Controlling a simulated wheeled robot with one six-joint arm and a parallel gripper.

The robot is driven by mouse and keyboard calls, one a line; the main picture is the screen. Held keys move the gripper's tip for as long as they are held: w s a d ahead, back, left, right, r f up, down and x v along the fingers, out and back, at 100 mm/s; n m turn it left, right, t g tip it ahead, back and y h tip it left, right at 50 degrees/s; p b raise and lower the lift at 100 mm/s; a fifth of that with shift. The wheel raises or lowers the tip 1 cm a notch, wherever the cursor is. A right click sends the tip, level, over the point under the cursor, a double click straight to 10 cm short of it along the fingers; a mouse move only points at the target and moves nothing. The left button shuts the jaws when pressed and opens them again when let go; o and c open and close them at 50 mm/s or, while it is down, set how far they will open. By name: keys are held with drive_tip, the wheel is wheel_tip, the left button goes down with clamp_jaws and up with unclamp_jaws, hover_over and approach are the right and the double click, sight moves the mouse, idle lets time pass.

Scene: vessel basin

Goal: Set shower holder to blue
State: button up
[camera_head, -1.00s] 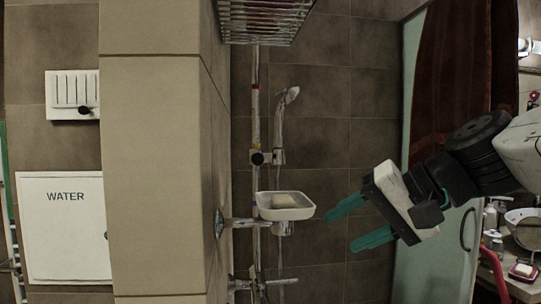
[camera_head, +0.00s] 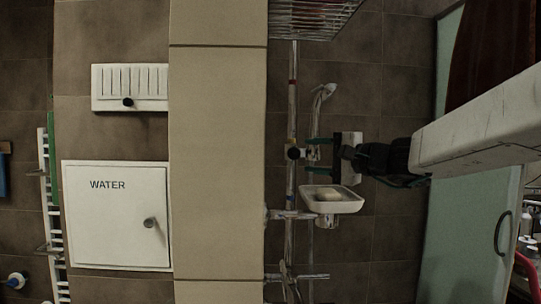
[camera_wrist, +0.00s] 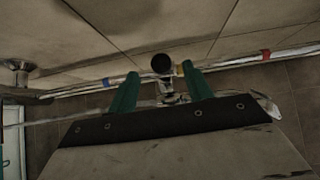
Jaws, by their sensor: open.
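The shower holder is a slider with a round black knob (camera_head: 293,153) on a vertical metal rail (camera_head: 292,115); the knob also shows in the wrist view (camera_wrist: 161,63). A hand shower (camera_head: 323,92) sits above it. In the wrist view the rail carries a blue band (camera_wrist: 108,84), a yellow band (camera_wrist: 180,70) beside the knob, and a red band (camera_wrist: 266,54). The knob lies between the blue and red bands, close to yellow. My gripper (camera_head: 310,155) is open at the holder, its green fingers (camera_wrist: 160,88) on either side of it. Contact cannot be told.
A white soap dish (camera_head: 345,207) with soap stands just below my gripper. A wire rack (camera_head: 315,20) hangs above the rail. A tiled pillar (camera_head: 218,150) stands left of it, with a WATER cabinet (camera_head: 115,225) beyond. A glass door (camera_head: 460,230) is on the right.

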sight(298, 154)
drive_tip(key=shift+w+d, duration=0.15)
drive_tip(key=shift+w, duration=0.65)
drive_tip(key=x, duration=0.6)
drive_tip(key=shift+a, duration=0.4)
drive_tip(key=shift+w+d, duration=0.1)
drive_tip(key=shift+d, duration=0.15)
